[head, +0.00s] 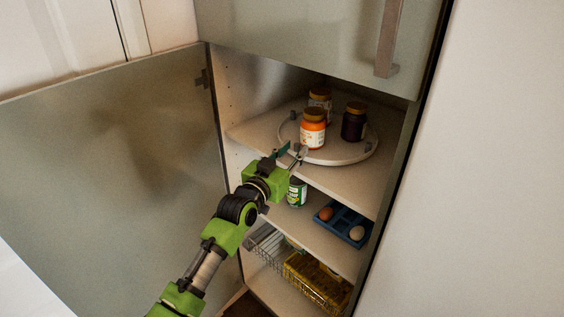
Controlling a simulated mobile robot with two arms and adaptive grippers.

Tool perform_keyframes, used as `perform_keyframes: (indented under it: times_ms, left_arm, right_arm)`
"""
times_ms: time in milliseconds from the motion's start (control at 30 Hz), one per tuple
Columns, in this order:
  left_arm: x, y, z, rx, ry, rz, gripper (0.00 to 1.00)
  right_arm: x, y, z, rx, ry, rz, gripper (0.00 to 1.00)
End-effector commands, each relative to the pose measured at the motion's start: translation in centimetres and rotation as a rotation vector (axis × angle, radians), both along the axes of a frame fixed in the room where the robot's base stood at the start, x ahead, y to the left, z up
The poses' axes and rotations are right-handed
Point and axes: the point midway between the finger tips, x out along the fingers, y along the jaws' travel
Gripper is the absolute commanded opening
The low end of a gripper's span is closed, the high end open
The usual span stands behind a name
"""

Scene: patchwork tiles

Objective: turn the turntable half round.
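The turntable (345,155) is a pale round tray with a raised rim on the upper shelf of an open cabinet. It carries an orange jar (312,134) at the front, a dark jar (354,124) at the right and another gold-lidded jar (320,100) behind. A small grey knob (293,115) shows at its left edge. My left gripper (292,152) is at the turntable's front left rim, its fingers apart. Whether it touches the rim, I cannot tell. My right gripper is not in view.
The cabinet door (110,165) stands open at the left. Below, the middle shelf (322,238) holds a green can (297,192) and a blue egg tray (343,222). Lower down are a yellow basket (318,285) and a wire basket (268,246). A closed upper door with a handle (388,38) is above.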

Motion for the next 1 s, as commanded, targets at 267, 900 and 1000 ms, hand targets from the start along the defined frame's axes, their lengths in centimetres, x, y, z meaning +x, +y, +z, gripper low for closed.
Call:
perform_keyframes:
  times_ms: [267,900,1000]
  left_arm:
    - [-3.6,2.4,-0.1,-0.001,0.001,0.002,0.29]
    - [-9.4,6.2,0.1,0.000,-0.001,0.001,0.29]
    - [-9.4,6.2,0.1,0.000,-0.001,0.001,0.29]
  right_arm:
    - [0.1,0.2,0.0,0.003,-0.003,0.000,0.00]
    - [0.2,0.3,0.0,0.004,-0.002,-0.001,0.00]
    - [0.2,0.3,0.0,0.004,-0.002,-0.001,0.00]
